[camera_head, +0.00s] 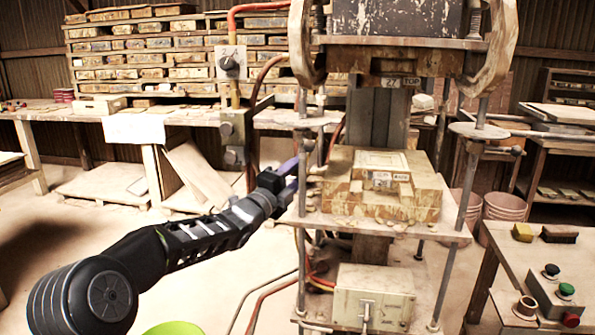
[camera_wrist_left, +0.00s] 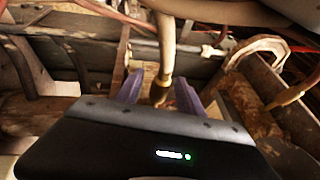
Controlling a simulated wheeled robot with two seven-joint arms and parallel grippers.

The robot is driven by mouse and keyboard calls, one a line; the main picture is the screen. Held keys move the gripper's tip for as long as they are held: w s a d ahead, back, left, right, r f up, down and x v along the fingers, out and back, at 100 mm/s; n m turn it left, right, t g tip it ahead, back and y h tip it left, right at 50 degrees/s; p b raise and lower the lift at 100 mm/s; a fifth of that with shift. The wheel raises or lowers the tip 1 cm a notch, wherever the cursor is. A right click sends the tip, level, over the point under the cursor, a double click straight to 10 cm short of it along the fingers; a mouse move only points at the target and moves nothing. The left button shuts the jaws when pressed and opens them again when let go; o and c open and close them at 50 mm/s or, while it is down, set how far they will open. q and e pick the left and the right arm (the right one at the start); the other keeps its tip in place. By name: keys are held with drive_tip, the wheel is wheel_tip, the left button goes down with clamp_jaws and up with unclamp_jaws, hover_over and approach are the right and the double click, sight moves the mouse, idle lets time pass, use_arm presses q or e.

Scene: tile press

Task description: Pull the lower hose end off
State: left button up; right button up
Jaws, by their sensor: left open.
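My left gripper (camera_head: 289,177) is beside the left edge of the press table (camera_head: 390,226) in the head view. Its purple fingers show in the left wrist view (camera_wrist_left: 160,93), apart, with a gap between them. A tan hose (camera_wrist_left: 167,45) comes down from the top of that view, and its lower end, with a collar, lies between or just beyond the fingertips. No finger visibly grips it. In the head view the lower hose end is hard to make out behind the gripper. My right gripper is not in view.
The press holds a stamped mould block (camera_head: 382,190) on its table. A red hose (camera_head: 265,77) runs near the valve post (camera_head: 233,135) on the left. Press rods stand close to my gripper.

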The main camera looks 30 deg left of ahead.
use_arm(q)
drive_tip(key=shift+c, duration=0.4)
clamp_jaws()
idle(0.9)
